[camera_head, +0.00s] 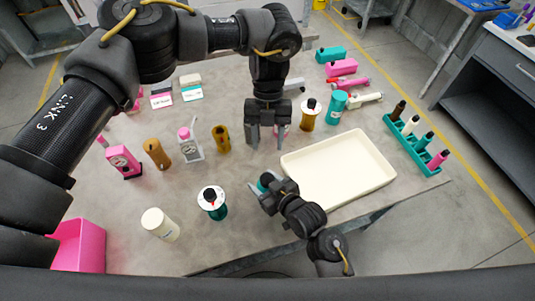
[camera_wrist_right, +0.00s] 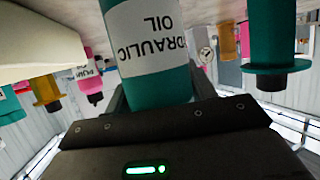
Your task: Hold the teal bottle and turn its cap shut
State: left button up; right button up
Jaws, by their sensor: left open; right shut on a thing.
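My right gripper (camera_head: 266,186) is shut on a teal bottle (camera_wrist_right: 155,90), low at the table's front, left of the cream tray. The bottle's white label reads "...DRAULIC OIL", upside down in the right wrist view. In the head view only a small teal part of the bottle (camera_head: 265,178) shows beside the gripper.
The cream tray (camera_head: 287,163) lies right of both grippers. A teal container with a white disc (camera_head: 212,196) and a cream cylinder (camera_head: 160,224) stand left. Another teal bottle (camera_head: 335,106) stands behind the tray. A teal rack (camera_head: 405,142) holds several small bottles at the right.

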pick_arm(q)
jog(key=shift+v, duration=0.75)
jog(key=shift+o, duration=1.3)
jog(key=shift+a+f, duration=0.2)
jog(key=shift+f, duration=0.05)
jog(key=n+t+h, duration=0.2)
jog(key=n+h, duration=0.2)
jog(key=n, duration=0.7)
send_near(265, 177)
jog(key=x, duration=0.9)
jog(key=shift+d, duration=0.1)
